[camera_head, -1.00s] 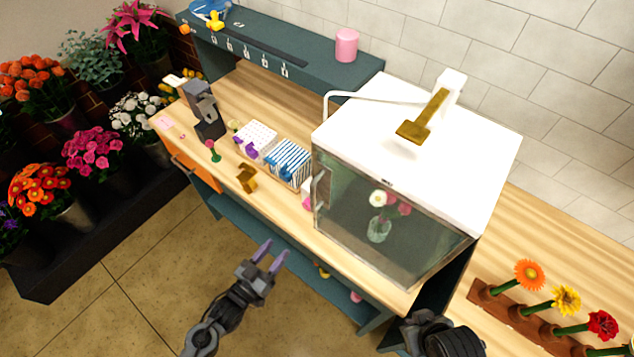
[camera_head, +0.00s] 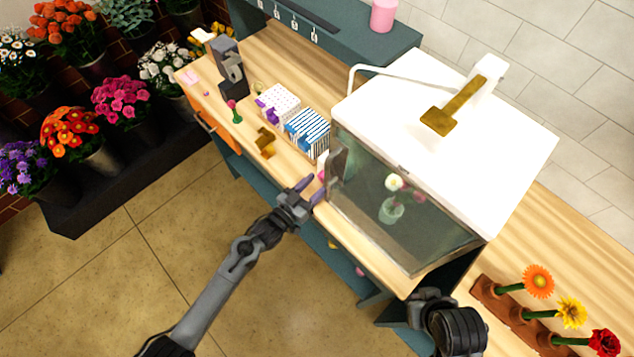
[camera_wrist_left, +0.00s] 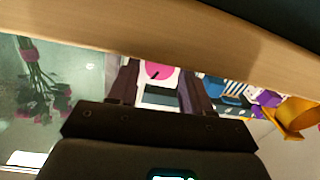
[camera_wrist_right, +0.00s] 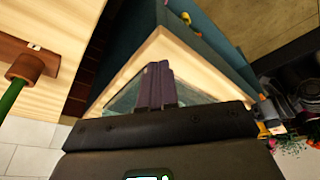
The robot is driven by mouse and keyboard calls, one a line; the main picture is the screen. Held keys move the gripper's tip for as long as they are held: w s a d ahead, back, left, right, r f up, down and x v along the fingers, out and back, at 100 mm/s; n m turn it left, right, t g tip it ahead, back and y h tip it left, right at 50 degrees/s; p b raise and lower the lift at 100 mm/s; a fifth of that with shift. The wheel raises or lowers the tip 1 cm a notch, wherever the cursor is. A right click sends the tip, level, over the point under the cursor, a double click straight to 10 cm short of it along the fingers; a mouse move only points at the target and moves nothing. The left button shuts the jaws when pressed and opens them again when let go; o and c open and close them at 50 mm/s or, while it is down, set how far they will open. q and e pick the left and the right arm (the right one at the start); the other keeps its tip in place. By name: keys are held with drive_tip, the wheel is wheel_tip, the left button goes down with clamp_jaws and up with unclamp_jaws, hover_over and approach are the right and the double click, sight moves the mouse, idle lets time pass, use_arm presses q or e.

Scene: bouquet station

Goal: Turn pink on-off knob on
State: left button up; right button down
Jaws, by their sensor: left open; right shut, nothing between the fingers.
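The pink knob (camera_wrist_left: 158,71) is round with a dark mark, on a white panel beside the glass-fronted cabinet (camera_wrist_left: 60,90). In the head view, a bit of the pink knob (camera_head: 322,175) shows by the cabinet's left front edge, just behind my left gripper (camera_head: 312,188). My left gripper is open and empty; in the left wrist view, the knob shows between its fingers (camera_wrist_left: 158,75). I cannot tell if they touch it. My right gripper (camera_wrist_right: 157,70) is shut and empty near the counter's corner; in the head view only its wrist shows.
A brass-coloured bracket (camera_head: 265,142), a striped blue box (camera_head: 307,128) and a dotted white box (camera_head: 279,103) stand on the counter left of the cabinet. A wooden rack (camera_head: 500,300) with several flowers lies to the right. Floor in front is clear.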

use_arm(q)
drive_tip(key=shift+w+d, duration=0.35)
drive_tip(key=shift+w, duration=0.1)
drive_tip(key=shift+c, duration=0.5)
drive_tip(key=c, duration=0.7)
drive_tip(key=shift+o, duration=0.2)
drive_tip(key=shift+f+m+b, duration=0.1)
drive_tip(key=shift+m+b, duration=0.45)
drive_tip(key=shift+m, duration=1.65)
drive_tip(key=o, duration=0.8)
drive_tip(key=shift+c, duration=0.2)
